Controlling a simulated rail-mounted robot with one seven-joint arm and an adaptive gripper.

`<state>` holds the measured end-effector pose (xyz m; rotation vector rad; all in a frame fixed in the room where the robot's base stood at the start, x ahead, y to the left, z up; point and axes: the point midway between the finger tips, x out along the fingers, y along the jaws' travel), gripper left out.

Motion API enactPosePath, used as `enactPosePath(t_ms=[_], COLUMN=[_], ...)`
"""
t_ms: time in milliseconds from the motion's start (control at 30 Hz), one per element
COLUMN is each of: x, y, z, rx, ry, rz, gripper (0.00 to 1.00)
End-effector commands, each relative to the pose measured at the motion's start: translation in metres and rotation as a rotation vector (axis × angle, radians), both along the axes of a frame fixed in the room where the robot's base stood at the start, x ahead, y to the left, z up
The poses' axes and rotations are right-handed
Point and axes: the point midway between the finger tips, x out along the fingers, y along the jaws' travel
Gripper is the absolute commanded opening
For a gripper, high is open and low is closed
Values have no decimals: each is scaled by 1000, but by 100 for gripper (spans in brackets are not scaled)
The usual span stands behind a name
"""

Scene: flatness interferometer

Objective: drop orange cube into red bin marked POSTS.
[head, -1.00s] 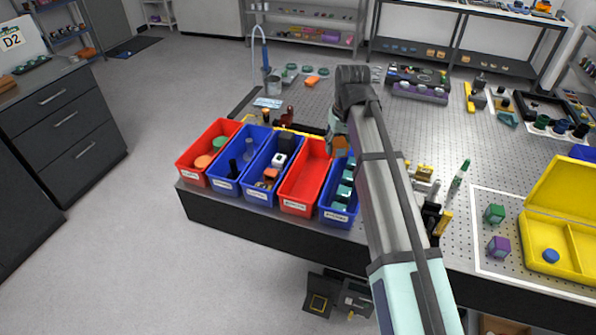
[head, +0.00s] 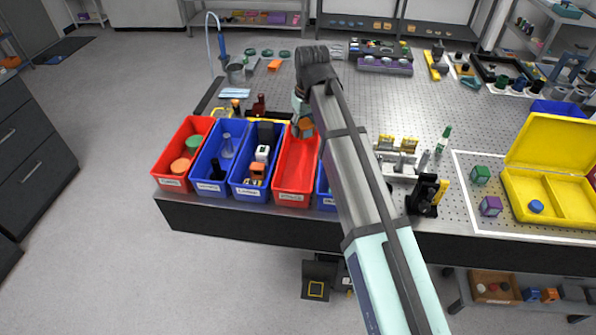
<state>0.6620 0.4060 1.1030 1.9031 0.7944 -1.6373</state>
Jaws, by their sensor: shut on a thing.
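The orange cube (head: 306,126) shows in the head view at the end of my arm. My gripper (head: 304,120) is shut on it, with its fingers partly hidden by the arm. The cube appears over the far right part of an empty red bin (head: 292,184), fourth from the left in the row; its height above the bin is hard to judge. This bin has a white front label too small to read. Another red bin (head: 170,180), at the left end, holds green and orange round pieces.
Two blue bins (head: 208,187) (head: 247,190) with parts stand between the red ones. Another blue bin (head: 325,201) is mostly behind my arm. A yellow case (head: 548,205) lies open at right. The perforated table's front edge is just before the bins.

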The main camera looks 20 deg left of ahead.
Motion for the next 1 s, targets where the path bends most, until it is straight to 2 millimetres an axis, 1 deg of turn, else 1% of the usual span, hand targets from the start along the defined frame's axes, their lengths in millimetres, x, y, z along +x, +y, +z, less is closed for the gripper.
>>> enactPosePath(t_ms=[33, 100, 300, 633, 667, 700, 733, 1000], x=[0, 0, 0, 0, 0, 0, 0, 0], y=[0, 0, 0, 0, 0, 0, 0, 0], z=[-9, -17, -32, -33, -33, -33, -33, -33], rx=[0, 0, 0, 0, 0, 0, 0, 0], ry=[0, 0, 0, 0, 0, 0, 0, 0], rz=[0, 0, 0, 0, 0, 0, 0, 0], gripper=[5, 5, 5, 5, 53, 67, 75, 75])
